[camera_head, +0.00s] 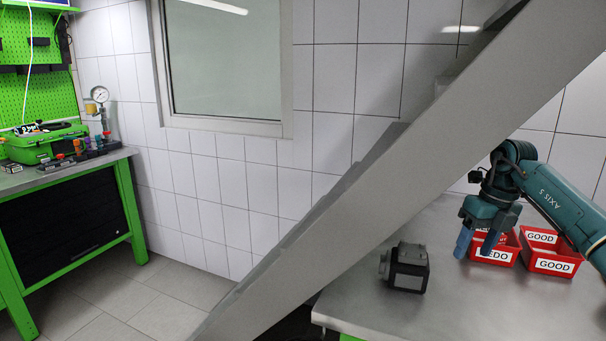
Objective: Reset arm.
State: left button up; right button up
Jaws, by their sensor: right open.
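My right arm comes in from the right, teal with "AXIS 5" on a link. My right gripper (477,245) points down with two blue fingers apart, open and empty. It is in front of the red bin whose label reads partly "EDO" (494,256), and its fingers hide part of that bin. I cannot tell whether they touch it. A black and grey pump-like block (408,268) stands on the metal table to the left of the gripper, apart from it. My left gripper is not in view.
Red bins labelled "GOOD" (553,263) stand on the metal table (460,308) at the right. A grey diagonal stair beam (400,165) crosses the view. A green workbench (128,205) with a green case (40,142) and a gauge (101,94) stands at the left.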

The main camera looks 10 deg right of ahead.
jog(key=a+f+y, duration=0.2)
jog(key=a+f, duration=0.2)
jog(key=a, duration=0.3)
jog(key=a+f+n+y, duration=0.1)
jog(key=a+f+y, duration=0.2)
jog(key=a, duration=0.4)
jog(key=a+f+y, duration=0.2)
jog(key=a+f, duration=0.2)
jog(key=a, duration=0.3)
jog(key=shift+s+f+n+y, duration=0.15)
jog(key=shift+f+n+y, duration=0.25)
jog(key=s+a+f+m+t+y, duration=0.1)
jog(key=s+a+m+t+y, duration=0.25)
jog(key=a, duration=0.35)
jog(key=s+a+m+t+y, duration=0.3)
jog(key=a+m+y, duration=0.2)
jog(key=a, duration=0.1)
jog(key=s+d+f+m+t+h, duration=0.1)
jog(key=s+d+f+m+h, duration=0.3)
jog(key=s+f+m+h, duration=0.3)
jog(key=s+d+f+m+t+h, duration=0.2)
jog(key=s+d+f+m+h, duration=0.2)
jog(key=m, duration=1.7)
jog(key=s+f+h, duration=0.3)
jog(key=s+f, duration=0.3)
jog(key=s, duration=0.2)
jog(key=shift+s+d+f, duration=0.15)
jog(key=shift+s, duration=0.2)
